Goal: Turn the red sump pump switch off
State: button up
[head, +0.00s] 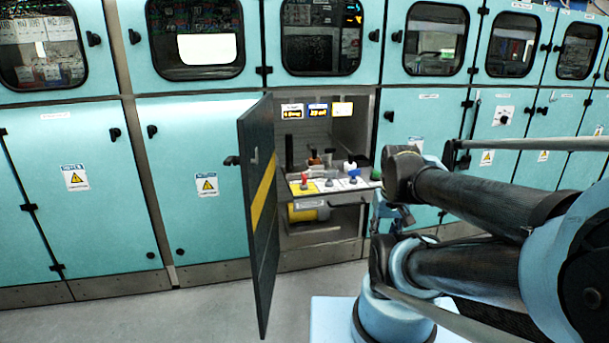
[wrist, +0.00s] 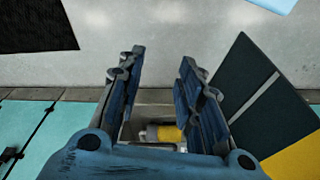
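The red switch (head: 304,181) stands up from a yellow plate at the left end of a panel (head: 328,186) inside the open cabinet. Switches with grey, white and blue parts stand to its right. My gripper (wrist: 158,58) shows in the wrist view with its two blue fingers apart and nothing between the tips. In the head view my arm largely hides the gripper, to the right of the panel. The red switch cannot be made out in the wrist view. A yellow cylinder (head: 309,210) lies below the panel, and shows beyond the fingers in the wrist view (wrist: 163,133).
The cabinet's dark door (head: 259,220) with a yellow stripe stands open on the left of the opening. Three lit labels (head: 317,110) are above the panel. Closed teal cabinets (head: 85,190) line both sides. The grey floor (head: 195,315) in front is clear.

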jog(key=o, duration=0.4)
jog(key=shift+s+r, duration=0.15)
jog(key=o, duration=0.4)
jog(key=shift+w+a+r+n, duration=0.1)
jog(key=shift+w+r+n, duration=0.1)
jog(key=shift+r, duration=0.3)
jog(key=shift+w+a+r+n, duration=0.1)
jog(key=shift+r+n, duration=0.1)
jog(key=shift+r, duration=0.3)
notch_tip(320, 180, up, 16)
jog(key=n+g, duration=0.2)
jog(key=n, duration=1.8)
send_over(304, 174)
notch_tip(304, 174, down, 17)
jog(key=shift+s+f, duration=0.1)
jog(key=shift+c, duration=0.6)
jog(key=c, duration=0.9)
